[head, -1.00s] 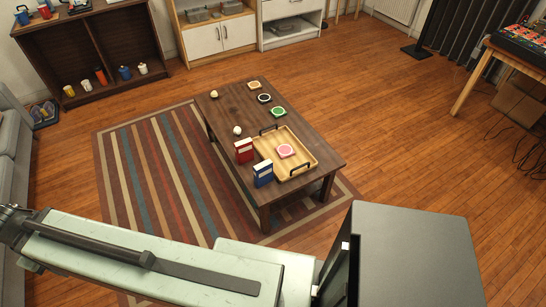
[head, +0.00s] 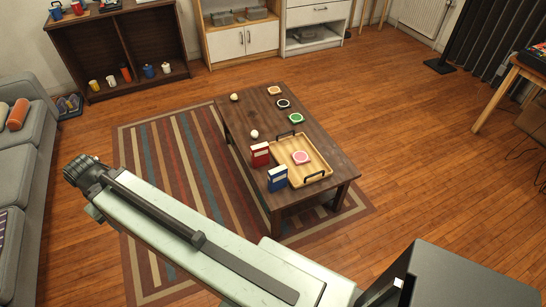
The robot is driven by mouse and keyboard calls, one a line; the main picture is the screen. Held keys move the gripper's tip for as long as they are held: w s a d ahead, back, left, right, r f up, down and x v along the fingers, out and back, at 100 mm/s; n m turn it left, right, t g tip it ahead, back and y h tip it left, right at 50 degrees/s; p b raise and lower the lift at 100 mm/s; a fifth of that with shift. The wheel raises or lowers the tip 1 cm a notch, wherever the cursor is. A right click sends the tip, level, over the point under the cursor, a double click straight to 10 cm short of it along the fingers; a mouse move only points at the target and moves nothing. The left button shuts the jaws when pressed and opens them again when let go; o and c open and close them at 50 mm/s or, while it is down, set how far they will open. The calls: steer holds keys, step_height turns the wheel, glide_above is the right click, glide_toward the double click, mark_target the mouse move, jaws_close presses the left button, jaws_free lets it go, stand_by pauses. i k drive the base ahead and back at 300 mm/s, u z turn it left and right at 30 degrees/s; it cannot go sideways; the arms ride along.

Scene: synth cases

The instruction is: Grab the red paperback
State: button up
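The red paperback (head: 260,154) stands upright on the dark wooden coffee table (head: 241,119), near its left long edge. A blue book (head: 277,178) stands upright close by, nearer to me. A wooden tray (head: 318,166) with dark handles lies just right of both books. My arm reaches across the lower left of the head view, over the striped rug, and its end is well left of the table and apart from the red paperback. The fingers of my gripper cannot be made out.
The tray holds a pink coaster (head: 301,157). Green (head: 296,118), black (head: 283,103) and orange (head: 274,90) coasters and two pale balls lie on the table. A grey sofa (head: 28,150) stands at left, shelves at the back. Floor right of the table is clear.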

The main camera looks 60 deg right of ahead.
mark_target(260, 152)
steer(key=z, duration=0.2)
steer(key=i, duration=1)
steer(key=u, duration=0.1)
